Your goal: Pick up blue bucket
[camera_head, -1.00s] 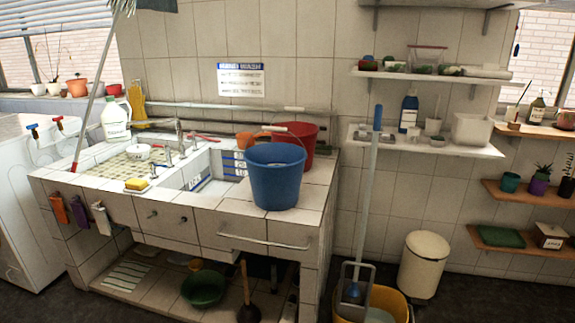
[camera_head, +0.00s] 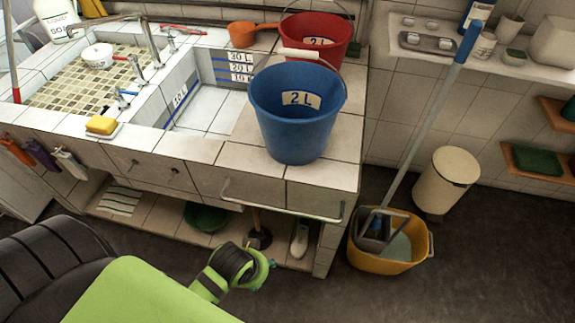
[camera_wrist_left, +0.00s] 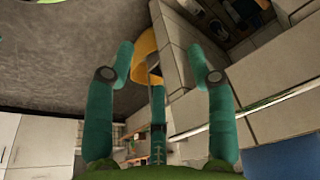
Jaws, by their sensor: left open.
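The blue bucket (camera_head: 297,115) stands upright on the tiled counter, near its front right corner, with a "2 L" label inside. Its handle, with a white grip, lies toward the back rim. My left gripper (camera_head: 262,272) is in front of the counter, below the bucket and apart from it. In the left wrist view its teal fingers (camera_wrist_left: 160,58) are spread with nothing between them. A blue patch (camera_wrist_left: 287,162) at the lower right of that view appears to be part of the bucket. My right gripper is not in view.
A red bucket (camera_head: 316,38) and an orange scoop (camera_head: 243,35) are behind the blue bucket. A rail (camera_head: 285,210) runs along the counter front. A yellow mop bucket (camera_head: 388,258) with its mop stands on the floor at right, near a cream bin (camera_head: 446,182).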

